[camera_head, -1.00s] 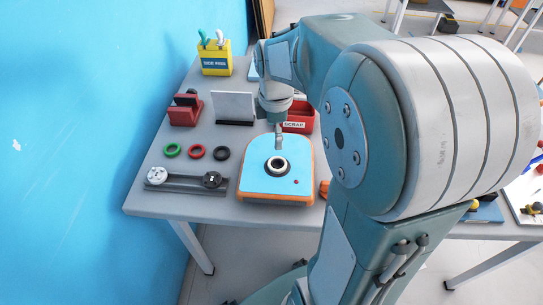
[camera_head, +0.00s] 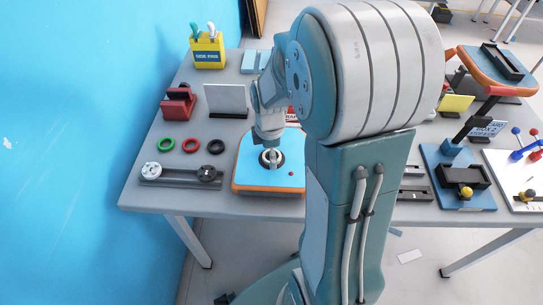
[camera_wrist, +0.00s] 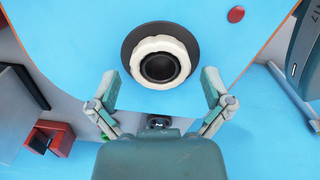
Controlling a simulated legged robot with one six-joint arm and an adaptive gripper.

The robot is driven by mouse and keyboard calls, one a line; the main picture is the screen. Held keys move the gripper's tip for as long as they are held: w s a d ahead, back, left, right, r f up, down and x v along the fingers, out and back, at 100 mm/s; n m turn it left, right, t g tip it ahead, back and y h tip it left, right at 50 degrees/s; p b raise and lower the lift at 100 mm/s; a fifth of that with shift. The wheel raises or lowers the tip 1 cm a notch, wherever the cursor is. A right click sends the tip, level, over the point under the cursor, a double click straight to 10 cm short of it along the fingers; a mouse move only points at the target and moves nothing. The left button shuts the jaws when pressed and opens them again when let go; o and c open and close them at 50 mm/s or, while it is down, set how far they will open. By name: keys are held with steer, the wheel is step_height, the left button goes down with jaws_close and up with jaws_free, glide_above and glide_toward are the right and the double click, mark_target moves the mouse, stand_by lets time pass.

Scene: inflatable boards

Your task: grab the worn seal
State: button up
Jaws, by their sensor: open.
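The worn seal looks to be the cream ring with a ragged edge (camera_wrist: 144,49), seated around a black valve opening on the blue inflatable board (camera_wrist: 90,30). In the head view the board (camera_head: 249,165) lies on the table, and my gripper (camera_head: 270,152) is over its valve, partly hiding the seal. In the wrist view my gripper (camera_wrist: 161,90) is open and empty. Its fingertips are spread wider than the seal and show just below it in the picture, apart from it. I cannot tell their height above the board.
Green (camera_head: 166,144), red (camera_head: 190,146) and black (camera_head: 216,147) rings lie left of the board. A grey rail tool (camera_head: 180,174) lies in front of them. The red scrap bin (camera_head: 291,115) is behind the board, mostly hidden by my arm.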

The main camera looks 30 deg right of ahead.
steer(key=c, duration=0.8)
